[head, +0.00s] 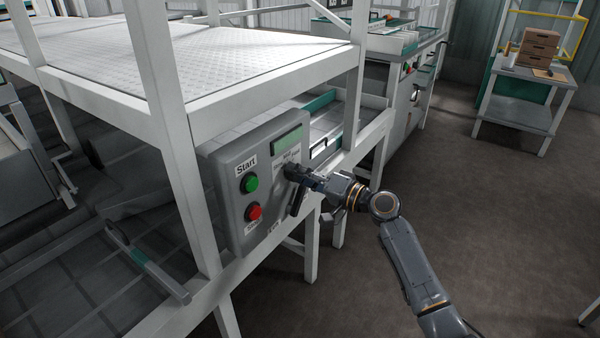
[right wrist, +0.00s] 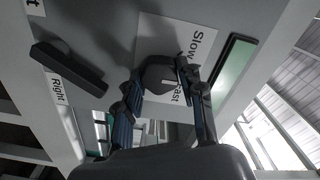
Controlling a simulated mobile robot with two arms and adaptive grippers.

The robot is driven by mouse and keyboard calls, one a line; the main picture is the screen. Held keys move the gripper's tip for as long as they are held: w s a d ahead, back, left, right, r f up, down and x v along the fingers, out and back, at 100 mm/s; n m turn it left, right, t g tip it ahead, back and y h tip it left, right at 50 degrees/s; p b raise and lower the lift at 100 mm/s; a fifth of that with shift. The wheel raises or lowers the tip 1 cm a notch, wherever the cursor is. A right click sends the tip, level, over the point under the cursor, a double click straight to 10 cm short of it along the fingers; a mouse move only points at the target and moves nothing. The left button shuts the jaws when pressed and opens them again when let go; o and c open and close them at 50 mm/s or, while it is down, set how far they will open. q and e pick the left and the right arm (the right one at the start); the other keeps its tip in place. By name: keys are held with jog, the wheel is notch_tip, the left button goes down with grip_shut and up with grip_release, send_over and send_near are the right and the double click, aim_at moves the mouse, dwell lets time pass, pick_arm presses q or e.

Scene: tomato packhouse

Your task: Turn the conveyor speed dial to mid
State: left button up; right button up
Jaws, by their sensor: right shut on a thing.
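The conveyor speed dial (right wrist: 158,76) is a dark round knob on a white plate marked "Slow" and "Fast" in the right wrist view. My right gripper (right wrist: 161,88) is shut on it, one finger on each side. In the head view the right gripper (head: 293,172) reaches the front of the grey control box (head: 228,190) from the right and hides the dial. The dial's pointer setting cannot be read clearly. My left gripper is not in view.
The box has a green Start button (head: 250,183), a red button (head: 254,212) and a greenish display (head: 287,141). A dark lever (right wrist: 68,68) by a "Right" label is close to the gripper. A white frame post (head: 178,140) stands left. Open floor (head: 480,230) lies right.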

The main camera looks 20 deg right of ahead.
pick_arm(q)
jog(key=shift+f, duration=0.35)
pick_arm(e)
jog(key=o, duration=1.2)
jog(key=shift+c, duration=0.2)
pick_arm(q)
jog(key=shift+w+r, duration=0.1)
pick_arm(e)
jog(key=shift+d, duration=0.1)
jog(key=v, duration=1.2)
jog(key=shift+f, duration=0.1)
